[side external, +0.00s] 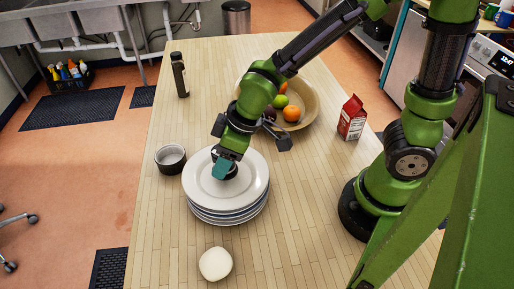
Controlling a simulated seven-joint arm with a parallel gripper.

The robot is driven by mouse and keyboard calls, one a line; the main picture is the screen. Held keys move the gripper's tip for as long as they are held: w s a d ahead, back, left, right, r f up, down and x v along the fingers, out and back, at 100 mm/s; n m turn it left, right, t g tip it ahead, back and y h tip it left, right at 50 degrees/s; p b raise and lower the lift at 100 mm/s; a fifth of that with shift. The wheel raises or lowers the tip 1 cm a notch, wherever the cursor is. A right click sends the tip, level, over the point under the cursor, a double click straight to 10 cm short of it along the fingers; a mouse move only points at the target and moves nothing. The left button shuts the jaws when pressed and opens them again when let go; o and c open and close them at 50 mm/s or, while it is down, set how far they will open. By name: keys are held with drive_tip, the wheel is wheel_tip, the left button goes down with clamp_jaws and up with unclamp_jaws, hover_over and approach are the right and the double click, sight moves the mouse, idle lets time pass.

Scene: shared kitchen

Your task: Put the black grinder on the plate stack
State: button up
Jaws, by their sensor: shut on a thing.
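The stack of white plates (198,192) stands on the wooden table, left of my arm's base. My gripper (223,170) is over the middle of the top plate, pointing down, with a teal finger pad facing the camera. It is shut on a dark thing, taken to be the black grinder (231,174), which shows only as a small dark patch low between and behind the fingers. Most of the grinder is hidden by the gripper. I cannot tell whether its bottom touches the top plate or is slightly above it.
A dark bottle (180,75) stands at the back left. A whitish round thing (215,263) lies in front.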

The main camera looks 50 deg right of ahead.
drive_tip(key=o, duration=1.3)
drive_tip(key=shift+f, duration=0.1)
drive_tip(key=shift+r, duration=0.55)
drive_tip(key=v, duration=1.1)
drive_tip(key=s+d+r+m+t, duration=0.1)
drive_tip(key=d+m, duration=0.2)
drive_tip(key=s+d+r+m+t, duration=0.1)
drive_tip(key=d+m, duration=0.2)
drive_tip(key=s+d+r+m+t, duration=0.1)
drive_tip(key=s+d+m, duration=0.1)
drive_tip(key=d+m, duration=0.1)
drive_tip(key=shift+d+r+m, duration=0.15)
drive_tip(key=shift+d+m, duration=0.15)
drive_tip(key=shift+d, duration=0.1)
